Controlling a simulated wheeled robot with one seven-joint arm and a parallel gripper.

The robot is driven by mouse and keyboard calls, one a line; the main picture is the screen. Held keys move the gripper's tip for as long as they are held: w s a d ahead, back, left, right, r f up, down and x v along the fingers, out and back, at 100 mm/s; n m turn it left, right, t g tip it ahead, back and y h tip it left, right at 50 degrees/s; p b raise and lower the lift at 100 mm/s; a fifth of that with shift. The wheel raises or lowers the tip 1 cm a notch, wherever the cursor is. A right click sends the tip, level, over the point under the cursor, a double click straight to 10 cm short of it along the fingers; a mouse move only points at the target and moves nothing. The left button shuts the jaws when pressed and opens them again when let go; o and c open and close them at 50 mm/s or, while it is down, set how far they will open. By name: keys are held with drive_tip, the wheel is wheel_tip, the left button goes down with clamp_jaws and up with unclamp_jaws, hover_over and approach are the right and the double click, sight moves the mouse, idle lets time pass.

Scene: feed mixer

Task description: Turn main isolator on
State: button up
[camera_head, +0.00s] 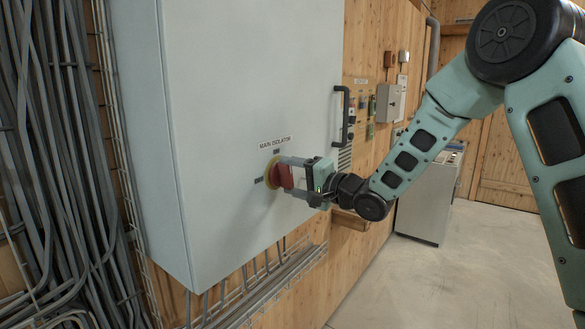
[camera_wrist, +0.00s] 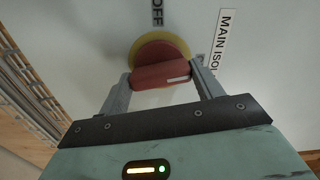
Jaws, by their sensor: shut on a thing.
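The main isolator is a red rotary handle (camera_head: 283,176) on a round yellow plate (camera_head: 268,172), on the front of a grey cabinet, below the "MAIN ISOLATOR" label (camera_head: 275,142). My gripper (camera_head: 289,176) is shut on the red handle, one finger at each end. In the wrist view the handle (camera_wrist: 160,75) lies between the fingertips (camera_wrist: 162,82), with a white mark near its right end. That end faces a small label (camera_wrist: 200,60) too edge-on to read. The "OFF" label (camera_wrist: 157,12) is at the top there, off the handle's line. In the head view the handle stands roughly upright.
The grey cabinet (camera_head: 230,90) has a black door handle (camera_head: 341,113) at its right edge. Cables (camera_head: 55,150) run down the wall at left, and a cable tray (camera_head: 265,285) passes below. Smaller control boxes (camera_head: 388,102) hang farther right.

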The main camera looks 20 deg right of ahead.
drive_tip(key=shift+m+p, duration=0.75)
drive_tip(key=shift+m, duration=0.35)
drive_tip(key=o, duration=1)
drive_tip(key=b+v, duration=0.6)
drive_tip(key=v, duration=1.1)
drive_tip(key=shift+s+d, duration=0.15)
